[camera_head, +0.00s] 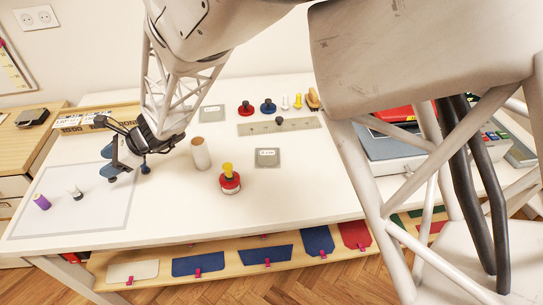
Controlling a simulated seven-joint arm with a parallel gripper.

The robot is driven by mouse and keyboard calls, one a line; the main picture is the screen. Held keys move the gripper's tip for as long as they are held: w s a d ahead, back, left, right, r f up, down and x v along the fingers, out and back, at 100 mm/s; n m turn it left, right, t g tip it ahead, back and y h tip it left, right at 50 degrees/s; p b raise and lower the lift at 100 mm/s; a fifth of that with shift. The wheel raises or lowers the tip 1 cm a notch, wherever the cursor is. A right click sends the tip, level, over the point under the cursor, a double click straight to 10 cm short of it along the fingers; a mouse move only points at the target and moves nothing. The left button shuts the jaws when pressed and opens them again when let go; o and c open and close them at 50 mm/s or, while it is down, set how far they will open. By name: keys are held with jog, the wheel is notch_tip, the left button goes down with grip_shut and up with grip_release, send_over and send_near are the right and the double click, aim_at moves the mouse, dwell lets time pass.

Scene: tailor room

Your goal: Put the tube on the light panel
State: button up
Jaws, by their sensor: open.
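The light panel (100,225), a pale sheet with a grey border, lies at the table's left end. A purple spool (41,202) and a small white-and-black object (75,192) are on the panel. My gripper (127,172) is open, with nothing visible between its blue-tipped fingers. It is over or just above the panel's upper right part, left of the tube and apart from it. I cannot tell its exact height.
A red item with a yellow knob (229,178) stands just right of the tube. A grey labelled plate (267,157) lies beyond it, with a long bar (279,125) behind. Several small knobbed pieces (268,105) line the back. The panel's front part is clear.

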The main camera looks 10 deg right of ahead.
jog(key=s+d+r+n+h, duration=0.2)
jog(key=d+r+n, duration=0.1)
jog(key=d, duration=0.5)
jog(key=s+d+r+n+t+h, duration=0.15)
jog(key=d+r, duration=0.25)
jog(key=d, duration=0.5)
jog(key=s+d+r+n+h, duration=0.1)
jog(key=s+d+r+n, duration=0.25)
jog(key=d, duration=0.45)
jog(key=s+d+r+n+h, duration=0.1)
jog(key=s+d+n+h, duration=0.1)
jog(key=s+d, duration=0.3)
jog(key=s+d+r+n+t+h, duration=0.1)
jog(key=s+d, duration=0.4)
jog(key=d, duration=0.8)
jog(key=s+d+r+n+t+h, duration=0.1)
jog(key=s+d+n+h, duration=0.2)
jog(key=d, duration=0.6)
jog(key=shift+s+n+h, duration=0.4)
jog(key=shift+s+h, duration=0.6)
jog(key=shift+h, duration=0.25)
